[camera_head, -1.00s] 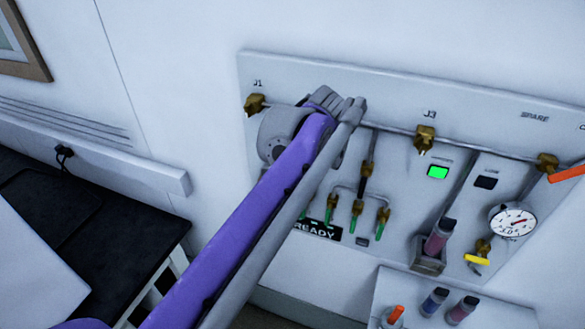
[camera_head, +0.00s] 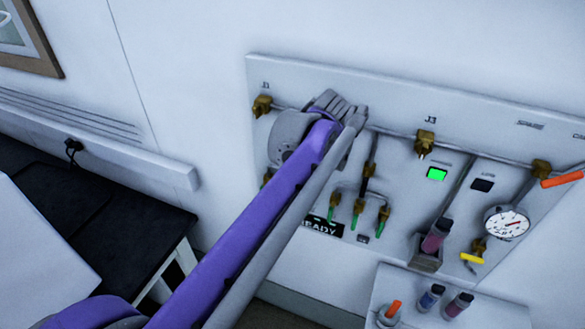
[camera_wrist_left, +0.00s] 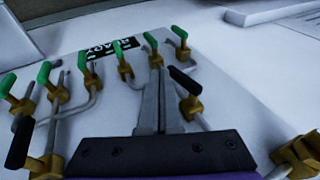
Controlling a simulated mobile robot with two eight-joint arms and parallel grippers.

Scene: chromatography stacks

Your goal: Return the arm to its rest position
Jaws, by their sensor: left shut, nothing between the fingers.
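My left arm (camera_head: 255,225), purple and grey, reaches from the bottom left to the wall panel (camera_head: 390,95) in the head view. Its grey end covers the panel below the J1 mark, and its fingers cannot be made out there. In the left wrist view my left gripper (camera_wrist_left: 160,85) is shut and empty. Its fingers lie over the panel, between green-handled valves (camera_wrist_left: 123,60) and a black-handled valve (camera_wrist_left: 188,95). Whether they touch the panel or a valve is unclear. My right gripper is in neither view.
Brass fittings, pipes, a green-lit indicator (camera_head: 437,174) and a dial gauge (camera_head: 507,222) are on the panel. A lower shelf (camera_head: 480,315) holds small vials (camera_head: 431,298). A dark-topped bench (camera_head: 130,225) stands at the left. The wall between bench and panel is bare.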

